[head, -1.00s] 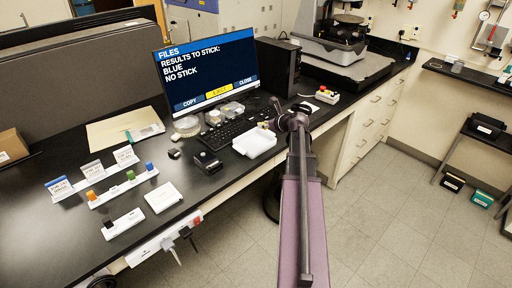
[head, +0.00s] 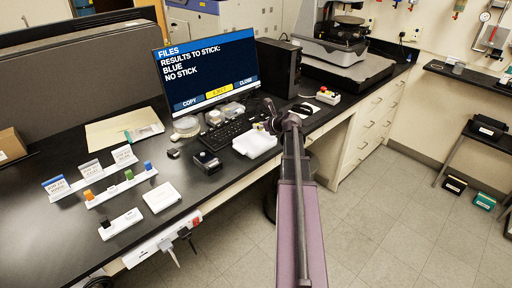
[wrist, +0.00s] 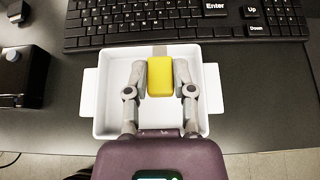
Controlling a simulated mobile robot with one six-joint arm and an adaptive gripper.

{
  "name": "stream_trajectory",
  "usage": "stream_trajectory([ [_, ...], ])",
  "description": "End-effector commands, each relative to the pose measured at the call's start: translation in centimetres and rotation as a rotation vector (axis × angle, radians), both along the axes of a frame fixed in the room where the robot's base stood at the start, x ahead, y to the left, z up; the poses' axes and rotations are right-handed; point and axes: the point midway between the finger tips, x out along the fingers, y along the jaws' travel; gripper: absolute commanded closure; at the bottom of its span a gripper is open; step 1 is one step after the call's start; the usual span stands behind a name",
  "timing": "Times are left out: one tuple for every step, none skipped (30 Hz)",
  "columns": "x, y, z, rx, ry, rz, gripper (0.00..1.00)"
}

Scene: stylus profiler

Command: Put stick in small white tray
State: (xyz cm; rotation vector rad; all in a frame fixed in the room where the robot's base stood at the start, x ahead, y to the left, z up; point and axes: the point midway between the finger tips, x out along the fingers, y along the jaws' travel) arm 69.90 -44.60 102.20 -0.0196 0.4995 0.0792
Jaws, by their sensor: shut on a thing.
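My gripper (wrist: 160,82) is shut on a yellow stick (wrist: 160,76), which shows a pale, flat end toward the keyboard. In the wrist view the stick is over the small white tray (wrist: 87,112), a shallow tray with side tabs. Its height above the tray floor is hard to tell. In the head view the same tray (head: 250,148) lies on the black desk in front of the keyboard, with my gripper (head: 268,118) over its far edge. The stick is too small to make out clearly there.
A black keyboard (head: 226,134) lies just behind the tray, and a small black box (head: 207,162) stands to its left. A white rack (head: 112,191) holds orange, green and blue sticks. A flat white square (head: 161,197) lies nearby. The monitor (head: 205,70) stands behind.

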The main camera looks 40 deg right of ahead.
Motion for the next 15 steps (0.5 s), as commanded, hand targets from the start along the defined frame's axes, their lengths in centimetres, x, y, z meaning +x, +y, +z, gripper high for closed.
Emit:
stream_trajectory([
  [0.0, 0.0, -0.8, 0.0, 0.0, 0.0, 1.0],
  [0.0, 0.0, -1.0, 0.0, 0.0, 0.0, 1.0],
  [0.0, 0.0, -1.4, 0.0, 0.0, 0.0, 1.0],
  [0.0, 0.0, -1.6, 0.0, 0.0, 0.0, 1.0],
  [0.0, 0.0, -1.9, 0.0, 0.0, 0.0, 1.0],
  [0.0, 0.0, -2.2, 0.0, 0.0, 0.0, 1.0],
  [0.0, 0.0, -2.5, 0.0, 0.0, -0.001, 1.0],
  [0.0, 0.0, -2.7, 0.0, 0.0, -0.001, 1.0],
  [0.0, -0.1, -3.0, 0.0, 0.0, -0.001, 1.0],
  [0.0, -0.1, -3.2, 0.0, 0.0, -0.001, 1.0],
  [0.0, -0.1, -3.4, 0.0, 0.0, -0.001, 1.0],
  [0.0, -0.1, -3.6, 0.0, 0.0, -0.001, 1.0],
  [0.0, -0.1, -3.8, 0.0, 0.0, -0.001, 1.0],
  [0.0, -0.1, -4.0, 0.0, 0.0, -0.001, 1.0],
  [0.0, -0.1, -4.1, 0.0, 0.0, -0.001, 1.0],
])
